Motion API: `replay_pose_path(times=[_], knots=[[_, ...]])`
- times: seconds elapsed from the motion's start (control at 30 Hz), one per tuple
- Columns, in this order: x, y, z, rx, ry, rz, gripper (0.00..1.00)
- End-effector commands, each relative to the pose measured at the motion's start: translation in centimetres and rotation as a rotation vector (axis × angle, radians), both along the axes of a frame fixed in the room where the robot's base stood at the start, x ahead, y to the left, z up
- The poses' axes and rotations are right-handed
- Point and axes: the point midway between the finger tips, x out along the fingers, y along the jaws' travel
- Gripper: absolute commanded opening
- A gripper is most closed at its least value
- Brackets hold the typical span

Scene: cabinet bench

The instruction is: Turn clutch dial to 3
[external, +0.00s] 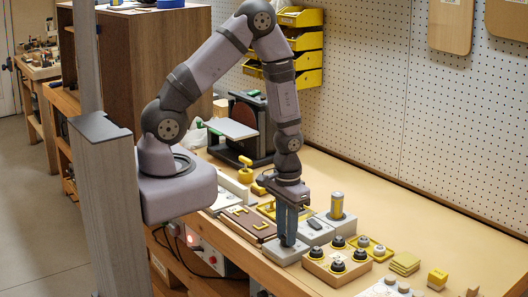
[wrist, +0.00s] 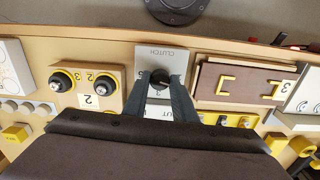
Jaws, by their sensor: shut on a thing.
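The clutch dial (wrist: 160,77) is a dark round knob on a grey panel (wrist: 174,62) marked "CLUTCH" in the wrist view. My gripper (wrist: 160,82) is over the panel with one finger on each side of the dial, shut on it. A small "3" shows on the panel by the dial, between the fingers. I cannot make out where the dial's pointer is. In the external view my gripper (external: 288,240) points straight down at the same grey panel (external: 281,256) near the bench's front edge, and its fingers hide the dial.
A wooden block with dark knobs (external: 338,268) stands right of the panel in the external view. A brown board with yellow handles (external: 250,224) lies to the left. The bench's back right is clear.

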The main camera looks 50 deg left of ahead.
Motion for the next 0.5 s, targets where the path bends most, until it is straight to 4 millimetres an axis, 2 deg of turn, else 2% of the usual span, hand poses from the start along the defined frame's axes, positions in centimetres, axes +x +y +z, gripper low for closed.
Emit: replay_pose_path(times=[0.5], knots=[[0.01,0.04,0.05,0.000,0.000,-0.487,0.02]])
